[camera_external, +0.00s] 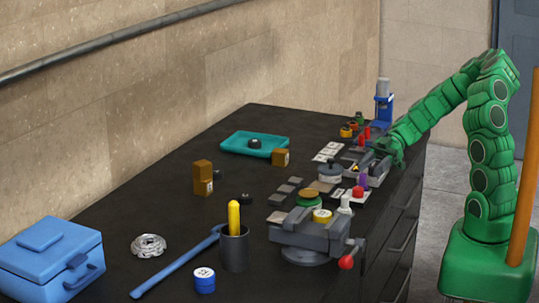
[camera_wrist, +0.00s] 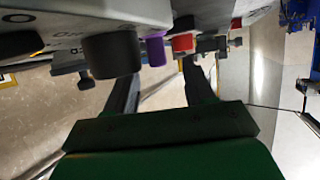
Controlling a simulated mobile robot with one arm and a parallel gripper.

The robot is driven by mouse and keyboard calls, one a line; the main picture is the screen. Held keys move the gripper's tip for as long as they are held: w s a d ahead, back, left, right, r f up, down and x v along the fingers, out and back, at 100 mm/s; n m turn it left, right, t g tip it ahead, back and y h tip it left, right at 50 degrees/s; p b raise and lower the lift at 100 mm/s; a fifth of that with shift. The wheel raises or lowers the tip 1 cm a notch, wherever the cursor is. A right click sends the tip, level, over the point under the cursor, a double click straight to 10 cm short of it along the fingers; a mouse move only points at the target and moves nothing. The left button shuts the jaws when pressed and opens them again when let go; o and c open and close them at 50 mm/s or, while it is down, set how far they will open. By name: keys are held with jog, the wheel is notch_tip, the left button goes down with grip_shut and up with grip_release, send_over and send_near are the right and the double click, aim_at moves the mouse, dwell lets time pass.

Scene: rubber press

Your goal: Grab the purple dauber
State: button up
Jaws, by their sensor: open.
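The purple dauber (camera_external: 362,181) stands near the right edge of the black workbench, just behind a red-topped piece. In the wrist view, which looks tilted, the purple dauber (camera_wrist: 155,50) shows as a short purple cylinder between a dark round knob (camera_wrist: 112,55) and a red piece (camera_wrist: 183,42). My gripper (camera_external: 392,155) is over the bench's right edge, a little above and right of the dauber. In the wrist view my gripper (camera_wrist: 160,72) has its two dark fingers apart, with the dauber showing between and beyond their tips. Nothing is held.
A grey vise (camera_external: 310,235) with a red-knobbed handle stands in front of the dauber. A blue press (camera_external: 383,105) stands at the back right. A teal tray (camera_external: 240,145), brown blocks (camera_external: 203,177) and a dark cup (camera_external: 234,250) lie further left. The bench's left middle is fairly clear.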

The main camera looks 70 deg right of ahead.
aim_at(363, 174)
jog(key=shift+x, duration=2.2)
jog(key=shift+w, duration=0.15)
jog(key=shift+c, duration=0.3)
grip_shut()
